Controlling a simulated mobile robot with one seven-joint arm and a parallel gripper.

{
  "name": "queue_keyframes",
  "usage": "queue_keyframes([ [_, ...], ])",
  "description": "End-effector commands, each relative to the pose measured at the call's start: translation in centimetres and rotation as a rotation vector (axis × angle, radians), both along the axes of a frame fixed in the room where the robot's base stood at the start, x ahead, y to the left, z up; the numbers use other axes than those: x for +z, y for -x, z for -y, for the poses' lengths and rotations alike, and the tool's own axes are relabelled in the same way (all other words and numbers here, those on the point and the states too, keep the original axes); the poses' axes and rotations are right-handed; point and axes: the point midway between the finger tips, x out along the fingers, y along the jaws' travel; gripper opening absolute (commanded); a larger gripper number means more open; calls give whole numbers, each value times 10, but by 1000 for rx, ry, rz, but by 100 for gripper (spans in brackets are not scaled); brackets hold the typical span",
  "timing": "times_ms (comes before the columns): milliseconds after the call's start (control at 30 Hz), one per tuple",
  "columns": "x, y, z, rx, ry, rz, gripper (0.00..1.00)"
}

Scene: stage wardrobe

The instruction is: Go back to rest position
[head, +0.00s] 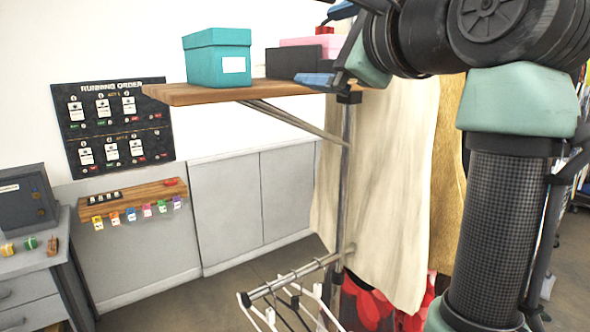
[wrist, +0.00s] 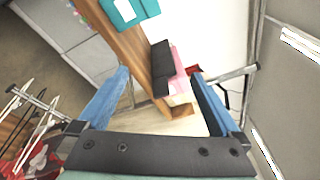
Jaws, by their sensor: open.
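My gripper (head: 312,48) is raised at the top middle of the head view, in front of the shelf with its blue fingers spread. In the wrist view my gripper (wrist: 160,75) is open, with nothing held between the fingers. The wooden shelf (wrist: 124,38) and its boxes lie beyond the fingers there.
The shelf (head: 190,94) holds a teal box (head: 217,57), a black box (head: 288,62) and a pink box (head: 325,44). A rail with hangers (head: 290,279) and a cream garment (head: 385,190) stand below. A running-order board (head: 113,122) hangs at left above a key rack (head: 133,197).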

Motion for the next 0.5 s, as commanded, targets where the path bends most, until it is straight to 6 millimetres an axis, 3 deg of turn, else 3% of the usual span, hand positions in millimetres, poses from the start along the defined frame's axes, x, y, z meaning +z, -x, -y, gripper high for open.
queue_keyframes([
  [33,-14,1,-6,-20,95,84,100],
  [267,-36,24,-19,-212,603,473,100],
  [500,-54,81,-29,-527,1170,770,100],
])
